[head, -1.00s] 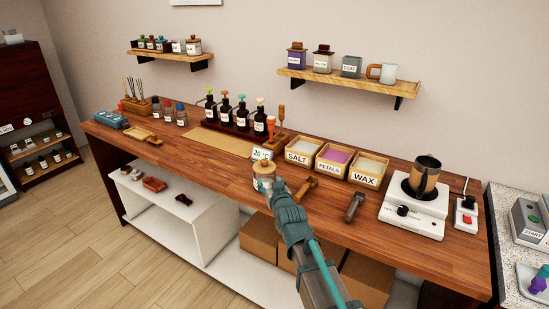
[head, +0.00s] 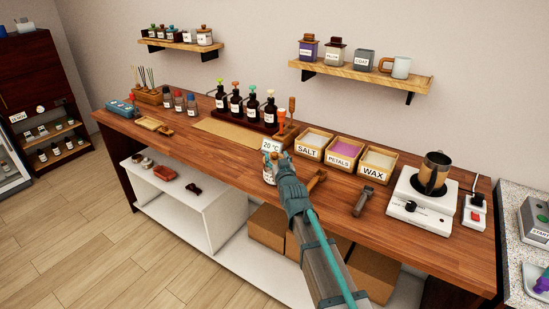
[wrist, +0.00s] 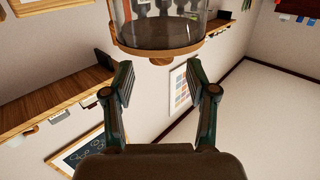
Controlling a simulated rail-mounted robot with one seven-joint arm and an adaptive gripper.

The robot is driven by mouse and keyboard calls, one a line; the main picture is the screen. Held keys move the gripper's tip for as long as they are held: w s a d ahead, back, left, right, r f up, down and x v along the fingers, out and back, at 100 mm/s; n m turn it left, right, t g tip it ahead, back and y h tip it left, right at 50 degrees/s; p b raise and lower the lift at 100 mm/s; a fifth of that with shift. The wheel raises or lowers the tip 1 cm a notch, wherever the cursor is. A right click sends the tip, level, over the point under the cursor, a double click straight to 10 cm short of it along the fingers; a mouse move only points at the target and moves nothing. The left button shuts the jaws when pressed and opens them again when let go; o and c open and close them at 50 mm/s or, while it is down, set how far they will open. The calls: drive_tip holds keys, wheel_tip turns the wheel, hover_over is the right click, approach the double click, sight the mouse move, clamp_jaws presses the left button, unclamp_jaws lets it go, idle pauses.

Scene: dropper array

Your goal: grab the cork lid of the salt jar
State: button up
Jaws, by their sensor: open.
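The knob lies just beyond or level with the fingertips; contact is not visible.
A sign reading 20 °C (head: 270,146) stands close behind the jar. Crates of salt (head: 308,150), petals (head: 341,162) and wax (head: 374,176) stand to the right. Wooden tools lie beside my gripper. Bottles stand in a rack (head: 262,127) behind.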

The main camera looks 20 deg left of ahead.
sight(275, 155)
drive_tip(key=p+x, duration=0.1)
drive_tip(key=x, duration=0.2)
drive_tip(key=shift+w+a+f, duration=0.15)
drive_tip(key=shift+w+a, duration=0.15)
clamp_jaws()
